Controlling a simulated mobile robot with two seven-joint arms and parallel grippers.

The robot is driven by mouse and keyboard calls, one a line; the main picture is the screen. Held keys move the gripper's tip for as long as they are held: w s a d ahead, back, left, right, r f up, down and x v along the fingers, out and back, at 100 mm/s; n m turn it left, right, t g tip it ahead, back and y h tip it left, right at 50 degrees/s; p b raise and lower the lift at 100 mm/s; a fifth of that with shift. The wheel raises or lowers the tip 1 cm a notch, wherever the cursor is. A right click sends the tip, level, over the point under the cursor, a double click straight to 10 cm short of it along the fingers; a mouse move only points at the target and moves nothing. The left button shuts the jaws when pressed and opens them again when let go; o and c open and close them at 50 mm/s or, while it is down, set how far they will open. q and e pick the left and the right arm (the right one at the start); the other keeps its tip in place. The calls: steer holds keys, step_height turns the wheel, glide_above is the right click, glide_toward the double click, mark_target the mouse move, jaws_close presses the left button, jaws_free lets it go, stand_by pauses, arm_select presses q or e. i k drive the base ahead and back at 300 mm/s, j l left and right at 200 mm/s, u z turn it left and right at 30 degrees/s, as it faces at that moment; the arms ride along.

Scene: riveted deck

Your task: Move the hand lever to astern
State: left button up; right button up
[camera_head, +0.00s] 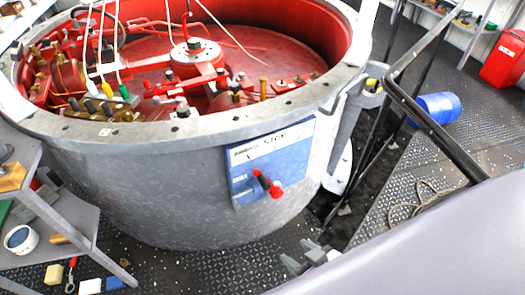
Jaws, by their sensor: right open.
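The hand lever (267,184), with a red grip and a dark end, sticks out from a blue plate (240,180) on the side of the big grey drum. The lever's exact setting is hard to tell. My right gripper (297,254) is open and empty, below and to the right of the lever and apart from it. My large pale arm link fills the lower right. My left gripper is not in view.
The drum's bolted rim (200,128) surrounds red machinery. A dark handrail (432,125) stands at the right, with a blue barrel (437,108) beyond it. A grey shelf (75,215) with small items stands at the left. Deck in front of the drum is mostly clear.

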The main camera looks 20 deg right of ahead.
mark_target(277, 192)
steer(key=i+l+z, duration=0.1)
steer(key=z, duration=0.7)
